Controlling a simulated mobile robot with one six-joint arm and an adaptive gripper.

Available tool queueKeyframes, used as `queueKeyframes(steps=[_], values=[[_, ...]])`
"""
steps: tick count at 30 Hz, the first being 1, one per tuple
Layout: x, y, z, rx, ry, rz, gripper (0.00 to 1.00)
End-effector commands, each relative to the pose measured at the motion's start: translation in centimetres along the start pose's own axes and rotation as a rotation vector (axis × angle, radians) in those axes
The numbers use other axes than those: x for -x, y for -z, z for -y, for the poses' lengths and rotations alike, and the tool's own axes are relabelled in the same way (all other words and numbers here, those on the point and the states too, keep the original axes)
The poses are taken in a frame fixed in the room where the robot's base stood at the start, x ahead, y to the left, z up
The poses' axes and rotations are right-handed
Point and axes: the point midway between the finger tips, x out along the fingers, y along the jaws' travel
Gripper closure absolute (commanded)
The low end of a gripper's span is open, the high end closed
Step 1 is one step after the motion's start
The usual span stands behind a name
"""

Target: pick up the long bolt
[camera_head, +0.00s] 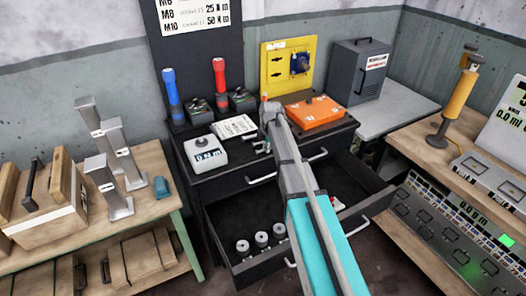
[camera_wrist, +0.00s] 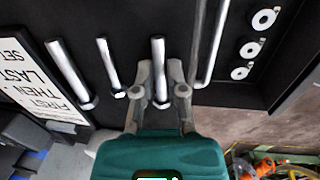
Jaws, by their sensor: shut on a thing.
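Several silver bolts lie or stand in a row on the dark surface beside the white sign in the wrist view: a left bolt (camera_wrist: 70,72), a middle bolt (camera_wrist: 108,62) and a right bolt (camera_wrist: 158,62). My gripper (camera_wrist: 161,84) has its two fingers on either side of the right bolt and is shut on it, near its head end. I cannot tell for certain from this angle which bolt is longest. In the head view my gripper (camera_head: 263,146) is small and partly hidden by my arm at the cabinet top's front edge.
A white-grey box (camera_head: 205,153), a printed card (camera_head: 234,127) and an orange case (camera_head: 314,111) sit on the cabinet. A drawer handle (camera_wrist: 211,45) runs just right of my fingers.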

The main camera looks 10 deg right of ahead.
Motion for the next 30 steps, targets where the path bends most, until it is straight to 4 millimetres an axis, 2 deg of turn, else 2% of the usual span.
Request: queueKeyframes(steps=[10, 17, 25, 30], values=[[0.2, 0.0, 0.0, 0.000, 0.000, 0.000, 1.00], [1.2, 0.0, -0.2, 0.000, 0.000, 0.000, 1.00], [3.5, 0.0, -0.6, 0.000, 0.000, 0.000, 1.00], [5.7, 0.5, 0.9, 0.000, 0.000, 0.000, 1.00]])
